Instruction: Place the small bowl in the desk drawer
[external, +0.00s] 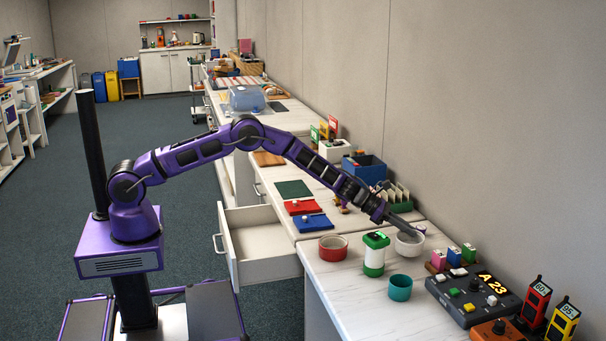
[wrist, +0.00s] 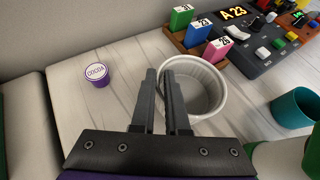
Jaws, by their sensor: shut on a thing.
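A small white bowl (external: 406,249) stands on the white counter near the wall; it also shows in the wrist view (wrist: 207,90). My gripper (external: 411,231) reaches down to it from the left. In the wrist view, my gripper (wrist: 160,74) has its two fingers close together at the bowl's left rim, shut on the rim. The fingers hide part of that rim. The bowl looks upright, and I cannot tell whether it is clear of the counter. The desk drawer (external: 262,241) is pulled out, and the inside that shows is empty.
A red bowl (external: 333,248), a green-and-white canister (external: 375,257) and a teal cup (external: 400,288) stand close to the white bowl. A control box (external: 475,298) and colored blocks are to its right.

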